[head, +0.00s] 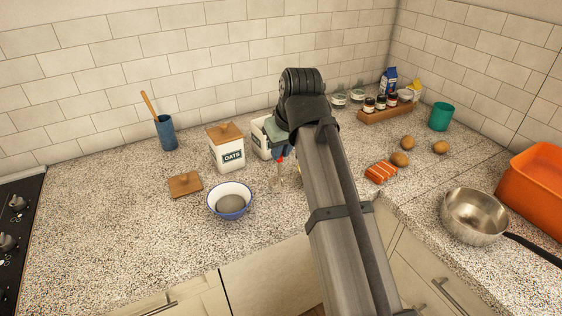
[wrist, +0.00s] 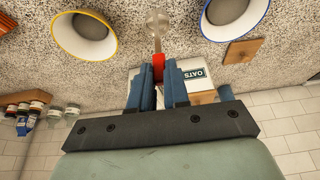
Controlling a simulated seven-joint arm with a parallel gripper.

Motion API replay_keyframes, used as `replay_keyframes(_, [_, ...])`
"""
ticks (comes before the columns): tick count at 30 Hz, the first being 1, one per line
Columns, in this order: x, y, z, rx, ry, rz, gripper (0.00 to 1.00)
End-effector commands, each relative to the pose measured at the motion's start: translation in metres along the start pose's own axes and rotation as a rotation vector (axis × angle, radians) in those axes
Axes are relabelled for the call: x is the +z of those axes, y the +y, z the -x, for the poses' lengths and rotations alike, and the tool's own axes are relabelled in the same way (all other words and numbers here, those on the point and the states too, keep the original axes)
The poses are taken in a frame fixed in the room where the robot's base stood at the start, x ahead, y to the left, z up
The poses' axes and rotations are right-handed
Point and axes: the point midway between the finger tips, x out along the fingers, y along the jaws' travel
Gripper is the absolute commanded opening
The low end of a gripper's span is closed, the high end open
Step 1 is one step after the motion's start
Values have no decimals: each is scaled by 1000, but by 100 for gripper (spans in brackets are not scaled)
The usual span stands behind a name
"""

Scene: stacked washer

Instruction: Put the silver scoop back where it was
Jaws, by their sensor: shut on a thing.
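The silver scoop (wrist: 157,22) is held in my gripper (wrist: 159,68), whose fingers are shut around its red grip. In the head view my gripper (head: 281,152) is largely hidden behind my arm, with the scoop (head: 278,181) hanging head-down above the counter. The OATS canister (head: 228,155), with a wooden lid on top, is just left of the gripper. A second white canister (head: 259,141) stands beside it, partly hidden by my arm. A blue-rimmed white bowl (head: 229,190) with grey contents is to the left and nearer the front. A yellow-rimmed bowl (wrist: 83,48) shows in the wrist view.
A loose wooden lid (head: 185,184) lies left of the bowl. A blue utensil crock (head: 166,133) stands near the wall. To the right are a spice rack (head: 386,116), brown eggs or potatoes, a green cup (head: 440,116) and a steel pan (head: 474,217). The left counter is mostly clear.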

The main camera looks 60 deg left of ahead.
Motion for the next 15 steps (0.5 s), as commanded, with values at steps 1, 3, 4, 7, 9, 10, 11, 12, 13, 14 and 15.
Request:
replay_keyframes(1, [2,0,-3,0,0,0,0])
replay_keyframes(3, [4,0,-9,0,-1,0,0])
replay_keyframes(4, [6,0,-12,0,-1,0,0])
replay_keyframes(7, [11,0,-24,0,-1,-1,0])
replay_keyframes(9, [13,0,-31,0,-1,-1,0])
replay_keyframes(10, [14,0,-33,0,-1,-1,0])
replay_keyframes(11, [14,0,-34,0,0,-1,0])
replay_keyframes(12, [14,0,-34,0,0,-1,0])
replay_keyframes(13, [14,0,-34,0,1,-1,0])
replay_keyframes(14, [14,0,-34,1,1,-1,0])
replay_keyframes(15, [13,0,-34,1,1,-1,0])
